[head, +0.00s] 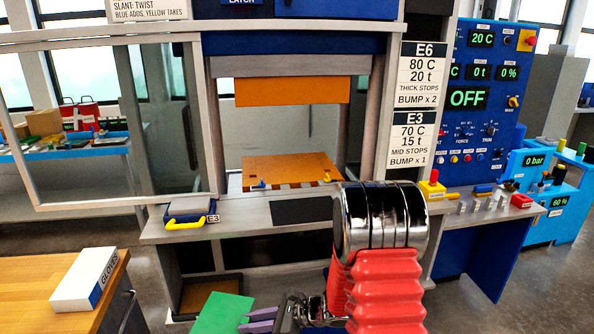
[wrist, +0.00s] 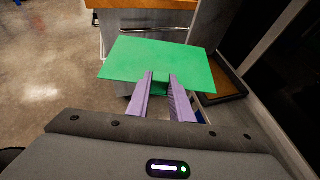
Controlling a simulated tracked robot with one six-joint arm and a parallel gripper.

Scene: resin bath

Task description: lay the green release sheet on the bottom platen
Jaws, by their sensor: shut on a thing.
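The green release sheet (head: 222,313) is at the bottom of the head view, below the level of the press bench. It also fills the middle of the wrist view (wrist: 158,58). My gripper (wrist: 160,82) has two lilac fingers closed on the sheet's near edge; in the head view the fingers (head: 260,321) point left toward the sheet. The bottom platen (head: 290,168) is an orange plate inside the open press, with a small blue and a small yellow piece at its front edge. The orange top platen (head: 293,91) hangs above it with a clear gap.
The press's glazed door (head: 110,125) stands swung open at the left. A grey bench (head: 250,208) runs before the press, with a blue case with yellow handle (head: 190,214) on it. A gloves box (head: 86,279) sits on a wooden-topped cabinet at left. A control panel (head: 487,90) stands at right.

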